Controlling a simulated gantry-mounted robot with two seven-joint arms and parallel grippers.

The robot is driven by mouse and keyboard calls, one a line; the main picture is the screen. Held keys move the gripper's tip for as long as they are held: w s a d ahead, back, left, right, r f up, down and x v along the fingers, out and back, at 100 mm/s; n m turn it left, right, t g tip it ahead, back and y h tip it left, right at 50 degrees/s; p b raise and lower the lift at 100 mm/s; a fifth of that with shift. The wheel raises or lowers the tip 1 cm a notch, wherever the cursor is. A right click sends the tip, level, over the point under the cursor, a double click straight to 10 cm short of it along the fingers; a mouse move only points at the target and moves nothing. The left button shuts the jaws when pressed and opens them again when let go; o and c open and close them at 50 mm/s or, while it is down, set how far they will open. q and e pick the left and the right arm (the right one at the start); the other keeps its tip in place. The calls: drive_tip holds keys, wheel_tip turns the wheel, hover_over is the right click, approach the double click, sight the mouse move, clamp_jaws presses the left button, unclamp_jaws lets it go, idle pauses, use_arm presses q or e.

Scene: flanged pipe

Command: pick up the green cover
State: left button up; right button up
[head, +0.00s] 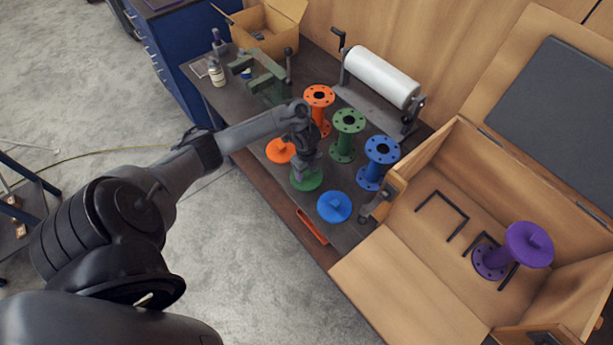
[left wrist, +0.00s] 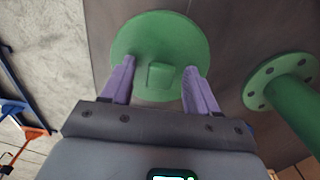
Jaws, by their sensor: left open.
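The green cover (head: 307,181) is a flat disc with a small square knob, lying on the dark workbench. In the left wrist view the cover (left wrist: 160,40) is straight ahead, its knob between my two purple fingers. My left gripper (head: 307,166) is open over the cover, one finger on each side of the knob and apart from it. In the left wrist view the left gripper (left wrist: 160,78) shows open. The green flanged pipe (head: 345,135) stands upright just behind, and its flange also shows in the left wrist view (left wrist: 284,78). My right gripper is not in view.
An orange cover (head: 280,150) and a blue cover (head: 334,206) flank the green one. Orange (head: 319,105) and blue (head: 378,163) pipes stand behind. An open wooden crate (head: 412,290) at right holds a covered purple pipe (head: 508,250). A green vise (head: 262,80) sits farther back.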

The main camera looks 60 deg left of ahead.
use_arm(q)
clamp_jaws()
idle(0.3)
drive_tip(key=shift+r, duration=0.1)
